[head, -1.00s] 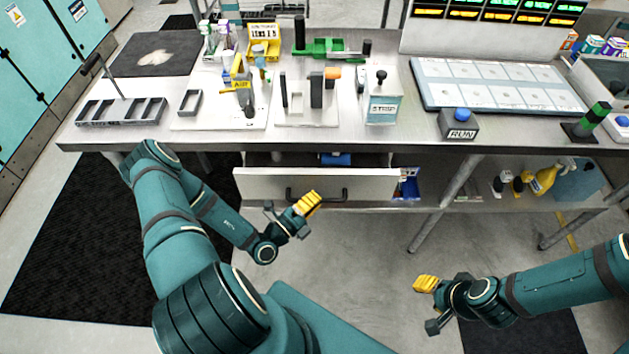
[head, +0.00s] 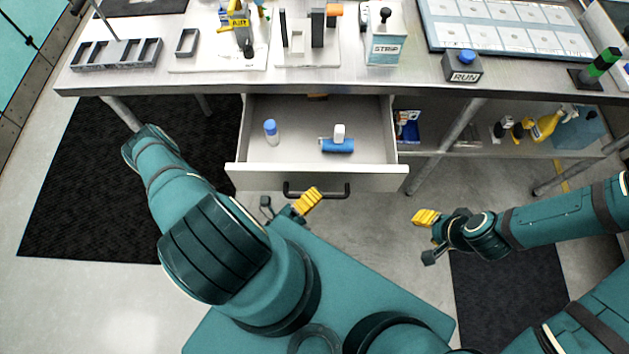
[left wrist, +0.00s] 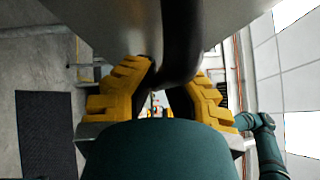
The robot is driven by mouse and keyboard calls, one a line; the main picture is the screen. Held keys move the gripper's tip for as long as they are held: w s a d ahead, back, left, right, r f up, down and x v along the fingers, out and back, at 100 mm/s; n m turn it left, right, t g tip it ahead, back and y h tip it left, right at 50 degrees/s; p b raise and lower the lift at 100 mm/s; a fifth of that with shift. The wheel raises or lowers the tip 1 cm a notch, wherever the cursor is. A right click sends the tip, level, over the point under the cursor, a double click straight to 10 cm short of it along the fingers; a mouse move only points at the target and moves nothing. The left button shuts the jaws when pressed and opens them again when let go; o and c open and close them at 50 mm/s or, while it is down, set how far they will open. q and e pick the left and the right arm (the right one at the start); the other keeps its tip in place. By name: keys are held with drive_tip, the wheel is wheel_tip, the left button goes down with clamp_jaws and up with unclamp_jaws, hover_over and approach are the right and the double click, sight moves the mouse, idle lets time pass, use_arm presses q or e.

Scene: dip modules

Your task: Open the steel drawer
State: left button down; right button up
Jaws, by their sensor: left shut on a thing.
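The steel drawer (head: 250,178) under the bench is pulled well out, and its inside shows in the head view. A blue-capped bottle (head: 271,132) stands in it, and a blue object with a white piece (head: 338,145) lies to the right. My left gripper (head: 308,199) is at the dark bar handle (head: 345,190) on the drawer front. In the left wrist view its yellow fingers (left wrist: 165,95) are shut around the handle (left wrist: 181,45). My right gripper (head: 426,218) hangs away from the drawer, lower right; its finger gap does not show.
The bench top (head: 215,78) carries a grey rack (head: 117,54), a STRIP box (head: 386,45) and a RUN button box (head: 462,66). Spray bottles (head: 545,123) stand on the lower shelf at right. A bench leg (head: 440,150) stands right of the drawer.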

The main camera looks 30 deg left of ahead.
use_arm(q)
drive_tip(key=shift+s+d+r, duration=0.1)
drive_tip(key=shift+s+d, duration=0.35)
drive_tip(key=shift+s, duration=0.05)
drive_tip(key=c, duration=1)
unclamp_jaws()
drive_tip(key=v, duration=1.2)
